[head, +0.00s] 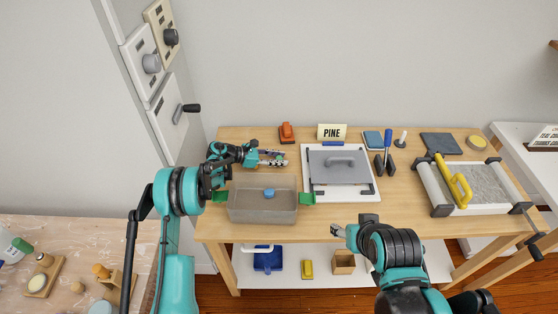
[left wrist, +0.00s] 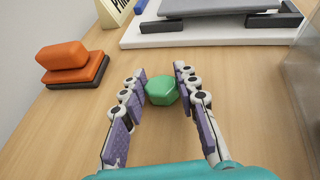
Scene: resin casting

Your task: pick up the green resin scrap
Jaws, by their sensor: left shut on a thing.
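The green resin scrap (left wrist: 162,91) is a small faceted green lump in the left wrist view, between the fingertips of my left gripper (left wrist: 161,78). The left gripper is shut on it, with one purple-padded finger on each side. In the head view my left gripper (head: 273,158) is low over the back left of the wooden table, and I cannot make out the scrap there. I cannot tell whether the scrap still touches the table. My right gripper (head: 339,230) is in front of the table's front edge, and its jaws are too small to read.
An orange block on a dark base (head: 287,132) stands behind the left gripper. A PINE sign (head: 331,132) is at the back. A grey plate with a handle (head: 339,161) lies to the right. A grey translucent bin (head: 262,210) with green handles is in front.

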